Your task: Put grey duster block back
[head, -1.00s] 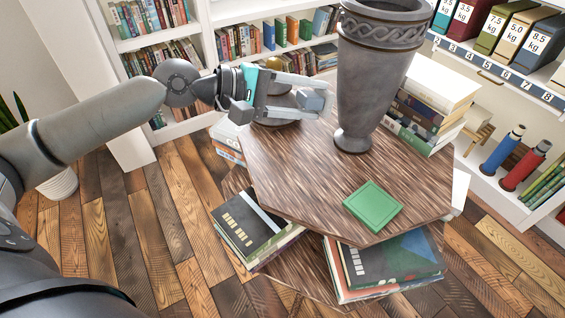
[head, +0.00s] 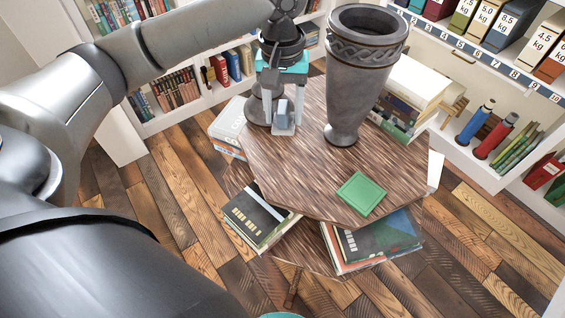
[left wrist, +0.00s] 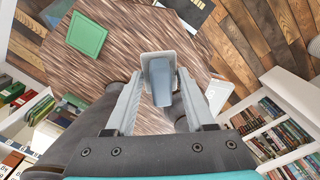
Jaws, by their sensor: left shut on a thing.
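My left gripper (head: 283,112) hangs downward over the far left part of the octagonal wooden tabletop (head: 290,175). It is shut on the grey duster block (head: 283,129), which has a pale flat base and a blue-grey upright grip. In the left wrist view the block (left wrist: 161,82) sits between the two fingers (left wrist: 160,100), with wood grain beyond it. I cannot tell whether its base touches the tabletop. My right gripper is not in view.
A tall grey urn (head: 350,85) stands just right of the gripper. A green square block (head: 361,193) lies near the front edge. A book stack (head: 412,90) is behind the urn. Shelves with books, numbered weight boxes (head: 495,25) line the wall. The tabletop's front left is clear.

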